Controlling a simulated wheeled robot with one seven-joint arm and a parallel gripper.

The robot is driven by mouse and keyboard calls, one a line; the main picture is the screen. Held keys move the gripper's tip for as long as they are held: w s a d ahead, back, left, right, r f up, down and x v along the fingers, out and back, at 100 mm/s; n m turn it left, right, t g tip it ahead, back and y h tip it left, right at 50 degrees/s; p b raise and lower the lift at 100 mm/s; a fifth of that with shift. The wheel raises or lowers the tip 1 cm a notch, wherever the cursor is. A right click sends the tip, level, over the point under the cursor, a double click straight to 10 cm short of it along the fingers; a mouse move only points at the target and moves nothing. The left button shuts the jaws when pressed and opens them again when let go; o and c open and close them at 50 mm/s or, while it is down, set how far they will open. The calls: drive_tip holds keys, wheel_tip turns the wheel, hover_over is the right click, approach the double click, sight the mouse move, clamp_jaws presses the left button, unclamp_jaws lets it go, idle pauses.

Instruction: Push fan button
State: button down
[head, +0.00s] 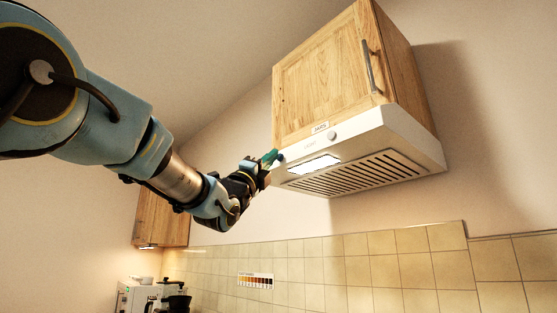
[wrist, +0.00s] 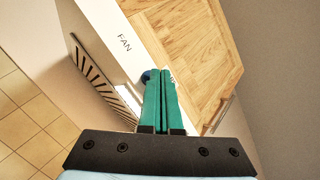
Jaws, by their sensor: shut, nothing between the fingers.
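The range hood (head: 390,130) is white and sits under a wooden cabinet. In the wrist view its front panel (wrist: 95,25) carries the word FAN. A small dark blue round button (wrist: 147,75) shows beside my fingertips, partly hidden by them. In the head view a bluish round spot (head: 281,158) shows at the panel's left end, just right of my fingertips. My gripper (head: 270,157) is shut and empty, its green fingers together; it also shows in the wrist view (wrist: 158,72). The fingertips are at the button, but I cannot tell whether they touch it.
The wooden cabinet (head: 325,75) has a metal handle (head: 367,65) and a JARS label. A round pale knob (head: 333,136) is farther right on the hood's front. A lit panel (head: 313,164) and dark vent slots (head: 360,172) are underneath. Wall tiles (head: 380,270) lie below, with open space between.

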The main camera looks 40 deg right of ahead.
drive_tip(key=shift+a+b, duration=0.3)
drive_tip(key=shift+a, duration=0.05)
drive_tip(key=shift+a, duration=0.1)
drive_tip(key=shift+w+a+b, duration=0.15)
drive_tip(key=shift+a+b, duration=2.5)
drive_tip(key=shift+a, duration=0.3)
